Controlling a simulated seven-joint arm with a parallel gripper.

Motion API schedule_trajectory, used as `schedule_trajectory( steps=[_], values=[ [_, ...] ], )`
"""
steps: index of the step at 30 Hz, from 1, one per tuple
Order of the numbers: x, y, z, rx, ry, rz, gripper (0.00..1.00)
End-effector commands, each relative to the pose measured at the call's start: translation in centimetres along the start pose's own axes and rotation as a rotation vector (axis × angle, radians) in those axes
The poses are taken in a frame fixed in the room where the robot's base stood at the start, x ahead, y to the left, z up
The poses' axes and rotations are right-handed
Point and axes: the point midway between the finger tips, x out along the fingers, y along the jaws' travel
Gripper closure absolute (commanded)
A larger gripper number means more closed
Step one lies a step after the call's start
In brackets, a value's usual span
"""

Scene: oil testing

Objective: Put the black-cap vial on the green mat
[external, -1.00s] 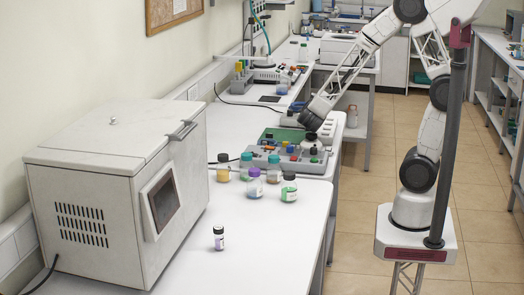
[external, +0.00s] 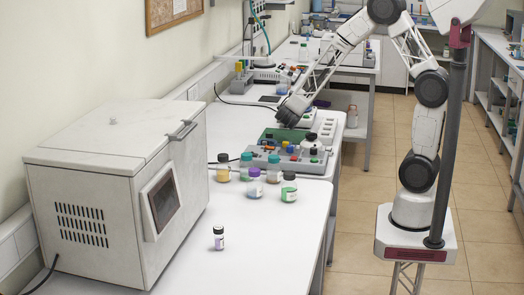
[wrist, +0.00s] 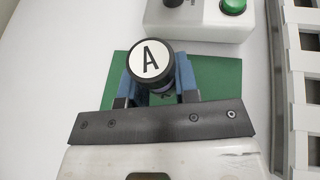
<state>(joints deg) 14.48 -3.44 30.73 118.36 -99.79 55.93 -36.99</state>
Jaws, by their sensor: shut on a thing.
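My gripper (wrist: 157,86) is shut on a black-cap vial (wrist: 150,60), whose round cap top carries a white disc with a letter A. Blue finger pads press on both sides of it. The green mat (wrist: 219,77) lies below and around the vial in the wrist view. I cannot tell whether the vial touches it. In the external view my gripper (external: 289,112) is at the far side of the green mat (external: 270,133), and the held vial is hidden or too small to make out.
A grey rack (external: 290,162) with several small coloured things lies in front of the mat. A box with a green button (wrist: 232,6) sits beyond the mat.

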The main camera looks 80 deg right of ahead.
Motion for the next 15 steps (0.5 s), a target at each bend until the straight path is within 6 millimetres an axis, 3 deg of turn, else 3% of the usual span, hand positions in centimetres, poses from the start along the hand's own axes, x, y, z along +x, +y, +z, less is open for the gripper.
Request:
schedule_trajectory(
  steps=[9,15],
  values=[
    [2.5,3.1,0.6,0.000,0.000,0.000,0.94],
    [3.0,3.8,0.8,0.000,0.000,0.001,0.94]
  ],
)
